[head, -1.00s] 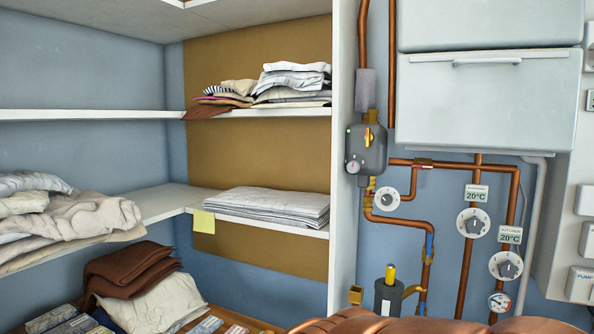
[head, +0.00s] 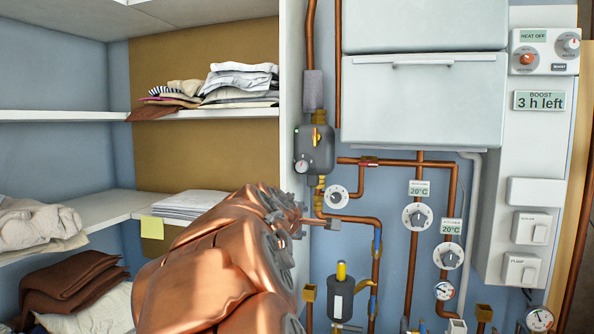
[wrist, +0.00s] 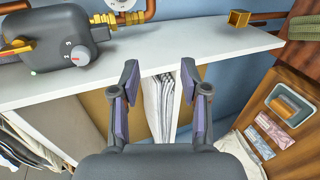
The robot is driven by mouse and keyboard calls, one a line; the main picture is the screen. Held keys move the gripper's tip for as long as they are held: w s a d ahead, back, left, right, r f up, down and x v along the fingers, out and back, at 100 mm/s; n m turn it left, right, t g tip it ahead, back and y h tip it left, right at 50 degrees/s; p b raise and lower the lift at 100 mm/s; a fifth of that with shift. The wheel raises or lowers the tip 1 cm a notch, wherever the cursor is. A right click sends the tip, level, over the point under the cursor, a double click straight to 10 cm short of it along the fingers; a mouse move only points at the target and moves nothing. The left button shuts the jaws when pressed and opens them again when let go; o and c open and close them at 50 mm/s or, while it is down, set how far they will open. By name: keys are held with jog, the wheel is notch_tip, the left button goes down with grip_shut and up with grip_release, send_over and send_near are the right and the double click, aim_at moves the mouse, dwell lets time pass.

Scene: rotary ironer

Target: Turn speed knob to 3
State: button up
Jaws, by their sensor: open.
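A grey pump body (head: 314,148) with a yellow valve handle is on the copper pipe beside the white shelf panel. A small round dial knob (head: 302,166) is on its lower front; I take it for the speed knob, but no label is legible. In the wrist view this knob (wrist: 80,55) is pale grey with a red mark and tiny marks around it; its setting is unclear. My gripper (wrist: 160,78) is open and empty, its fingers spread before the white panel, right of the knob and apart from it. In the head view my arm hides part of the shelves.
A white dial (head: 338,197) is on the pipe just below the pump. Two thermostat dials (head: 417,216) (head: 448,256) are further right. The white panel edge (wrist: 220,60) runs close by my gripper. Folded linen (head: 190,204) lies on the shelf to the left.

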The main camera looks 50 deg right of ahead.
aim_at(301, 168)
jog(key=w+d+r+n+t+h, duration=0.3)
jog(key=w+d+r+n, duration=0.3)
jog(key=r, duration=0.4)
jog(key=shift+n, duration=0.3)
jog(key=shift+w+a+p+x, duration=0.1)
jog(key=shift+w+p+x, duration=0.1)
jog(key=shift+x, duration=1.05)
jog(key=shift+w+a+p+x, duration=0.1)
jog(key=shift+p+x, duration=0.15)
jog(key=shift+x, duration=1)
jog(key=shift+w+a+p+x, duration=0.1)
jog(key=shift+w+p+x, duration=0.1)
jog(key=shift+x, duration=1)
jog(key=shift+f, duration=0.15)
jog(key=shift+c, duration=0.2)
grip_shut()
